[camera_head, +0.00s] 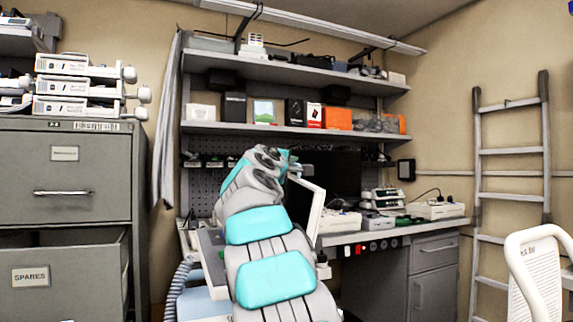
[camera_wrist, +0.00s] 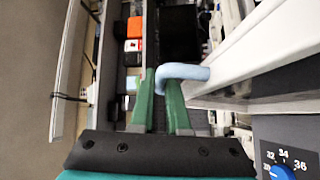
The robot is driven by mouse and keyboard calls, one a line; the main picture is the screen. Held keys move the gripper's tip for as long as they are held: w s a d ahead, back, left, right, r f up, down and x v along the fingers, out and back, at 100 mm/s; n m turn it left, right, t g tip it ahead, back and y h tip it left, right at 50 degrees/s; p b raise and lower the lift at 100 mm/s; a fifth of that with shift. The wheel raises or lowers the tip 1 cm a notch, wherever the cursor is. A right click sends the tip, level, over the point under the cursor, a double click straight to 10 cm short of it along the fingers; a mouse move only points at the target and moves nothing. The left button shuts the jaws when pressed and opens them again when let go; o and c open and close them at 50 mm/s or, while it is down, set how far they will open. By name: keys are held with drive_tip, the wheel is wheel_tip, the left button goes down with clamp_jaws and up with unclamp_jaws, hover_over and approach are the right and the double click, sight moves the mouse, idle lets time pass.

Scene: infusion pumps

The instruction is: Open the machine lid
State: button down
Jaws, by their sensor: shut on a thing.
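In the wrist view, my gripper (camera_wrist: 161,80) has its two green fingers shut on a light blue bent handle (camera_wrist: 190,72). The handle joins the edge of the white machine lid (camera_wrist: 265,45), which slants up to the right. In the head view, the lid (camera_head: 314,212) shows as a white, raised, tilted slab right of my arm. My gripper (camera_head: 291,160) is at its top edge, mostly hidden by my arm. The machine's body (camera_head: 203,302) shows partly left of my arm. A numbered panel with a blue dial (camera_wrist: 281,172) is at the wrist view's lower right.
A workbench (camera_head: 395,231) with several devices stands behind the lid, with shelves (camera_head: 290,72) above it. A grey filing cabinet (camera_head: 65,180) with an open lower drawer is at the left. A ladder (camera_head: 511,150) leans at the right, behind a white curved frame (camera_head: 520,255).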

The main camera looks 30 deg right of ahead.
idle(0.3)
drive_tip(key=c, duration=1.2)
unclamp_jaws()
drive_tip(key=shift+s, duration=0.1)
drive_tip(key=b+v, duration=0.2)
drive_tip(key=v, duration=0.5)
drive_tip(key=shift+s+a, duration=0.2)
drive_tip(key=shift+a, duration=0.05)
